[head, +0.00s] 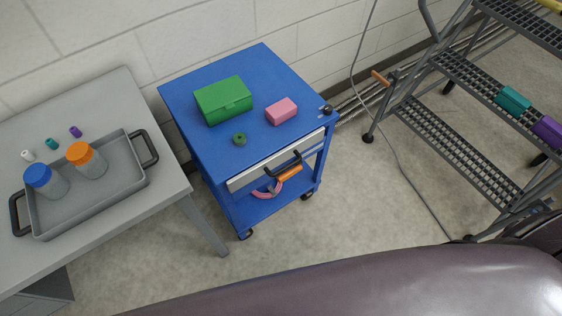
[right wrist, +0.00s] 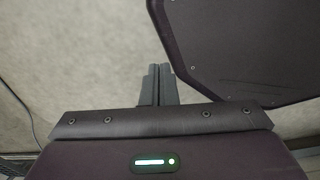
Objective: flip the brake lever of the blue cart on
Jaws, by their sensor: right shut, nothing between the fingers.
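The blue cart (head: 209,149) stands by the wall in the middle of the head view. Its white drawer front (head: 250,176) has a black handle (head: 284,164). An orange grip (head: 290,173) shows just below that handle; it may be the brake lever, but I cannot tell its position. A dark knob (head: 327,109) sits at the cart top's right corner. My right gripper (right wrist: 158,86) is shut and empty over bare floor in the right wrist view, with no part of the cart near it. My left gripper is not in view.
A grey table (head: 118,88) with a tray (head: 112,190) stands left of the cart. A green box (head: 223,101), pink box (head: 281,111) and green ring (head: 239,139) lie on the cart. A stepladder (head: 450,135) stands at right. Floor between is clear except for a cable (head: 405,172).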

